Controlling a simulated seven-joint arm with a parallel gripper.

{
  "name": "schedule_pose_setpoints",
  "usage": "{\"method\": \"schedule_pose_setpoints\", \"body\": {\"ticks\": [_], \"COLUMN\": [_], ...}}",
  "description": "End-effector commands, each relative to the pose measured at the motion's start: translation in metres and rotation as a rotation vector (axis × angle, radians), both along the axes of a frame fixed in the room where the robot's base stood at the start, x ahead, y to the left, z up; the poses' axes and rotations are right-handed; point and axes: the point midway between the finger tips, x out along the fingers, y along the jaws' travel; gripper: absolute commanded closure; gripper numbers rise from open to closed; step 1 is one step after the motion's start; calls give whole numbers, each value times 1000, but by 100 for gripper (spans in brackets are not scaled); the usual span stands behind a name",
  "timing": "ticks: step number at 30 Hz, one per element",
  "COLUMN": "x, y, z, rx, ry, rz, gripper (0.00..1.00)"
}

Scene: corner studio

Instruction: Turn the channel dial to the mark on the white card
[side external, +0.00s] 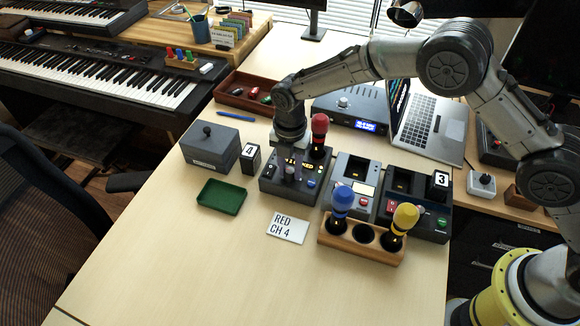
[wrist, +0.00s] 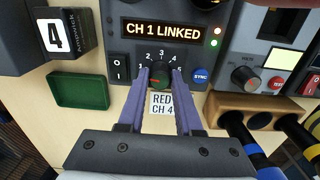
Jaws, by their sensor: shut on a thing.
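The channel dial (wrist: 160,80) is a small dark knob on the front of a dark grey receiver (side external: 268,185), with numbers arced above it. The receiver's display (wrist: 162,31) reads "CH 1 LINKED". My gripper (wrist: 160,74) is shut on the dial, with one purple finger on each side; in the side view my gripper (side external: 290,168) comes down over the receiver and hides the dial. The white card (side external: 287,228) lies on the table in front and reads "RED CH 4"; it shows partly between the fingers in the wrist view (wrist: 162,104).
A red-topped microphone (side external: 319,130) stands at the receiver's back right. A wooden holder (side external: 352,240) with blue- and yellow-topped microphones is in front, right. Left are a green tray (side external: 222,196), a "4" block (side external: 250,160) and a grey box (side external: 210,150). The front table is clear.

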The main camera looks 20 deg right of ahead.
Motion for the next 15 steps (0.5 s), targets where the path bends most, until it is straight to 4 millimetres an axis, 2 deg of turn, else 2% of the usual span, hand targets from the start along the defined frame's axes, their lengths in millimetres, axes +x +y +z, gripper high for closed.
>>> {"method": "schedule_pose_setpoints", "body": {"ticks": [8,15], "x": [0,0], "y": [0,0], "z": [0,1], "rx": [-1,0], "ry": [1,0], "rz": [-49,-201], "gripper": [100,100]}}
